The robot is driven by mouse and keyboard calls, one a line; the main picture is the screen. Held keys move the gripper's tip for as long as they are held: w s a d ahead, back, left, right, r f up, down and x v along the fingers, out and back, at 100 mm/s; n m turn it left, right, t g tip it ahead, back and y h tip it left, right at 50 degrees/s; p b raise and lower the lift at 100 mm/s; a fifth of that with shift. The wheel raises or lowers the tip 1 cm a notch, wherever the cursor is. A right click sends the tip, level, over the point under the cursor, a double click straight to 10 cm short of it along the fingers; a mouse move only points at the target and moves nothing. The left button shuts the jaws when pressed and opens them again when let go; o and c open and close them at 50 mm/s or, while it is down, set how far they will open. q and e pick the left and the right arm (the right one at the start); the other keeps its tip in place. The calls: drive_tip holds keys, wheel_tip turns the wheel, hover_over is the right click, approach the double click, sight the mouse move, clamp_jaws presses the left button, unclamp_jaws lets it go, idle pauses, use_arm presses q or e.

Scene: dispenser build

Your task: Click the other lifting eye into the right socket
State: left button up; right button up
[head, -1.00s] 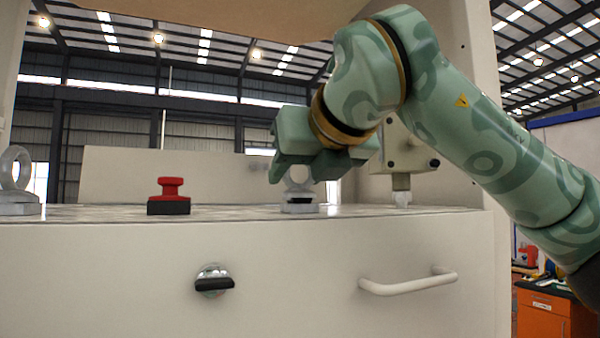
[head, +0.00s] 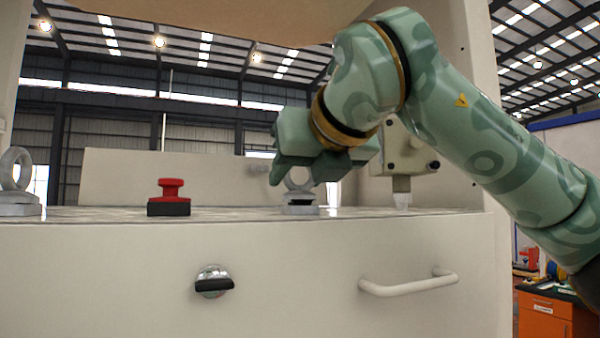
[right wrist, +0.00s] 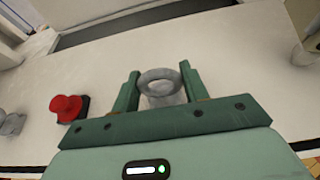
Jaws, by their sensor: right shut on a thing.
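My right gripper (right wrist: 160,88) points down over the machine top and is shut on a grey lifting eye (head: 298,179), with a finger on each side of its ring in the right wrist view (right wrist: 161,76). The eye stands at the right socket (head: 301,210), a grey block on the top. A dark band shows between the eye's foot and the block, so I cannot tell whether it is fully seated. The first lifting eye (head: 16,168) stands upright on a grey block at the far left. My left gripper is not in view.
A red button (head: 170,187) on a dark base stands between the two eyes. A beige block with a nozzle (head: 402,160) is right of my gripper. The front panel has a dark knob (head: 213,283) and a white handle (head: 408,284). The top between button and right eye is clear.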

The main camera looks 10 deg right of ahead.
drive_tip(key=shift+f+b, duration=0.35)
idle(0.4)
drive_tip(key=o, duration=1.6)
drive_tip(key=shift+b+v, duration=0.3)
drive_tip(key=shift+v, duration=2.75)
drive_tip(key=shift+w+r, duration=0.1)
drive_tip(key=shift+r, duration=0.05)
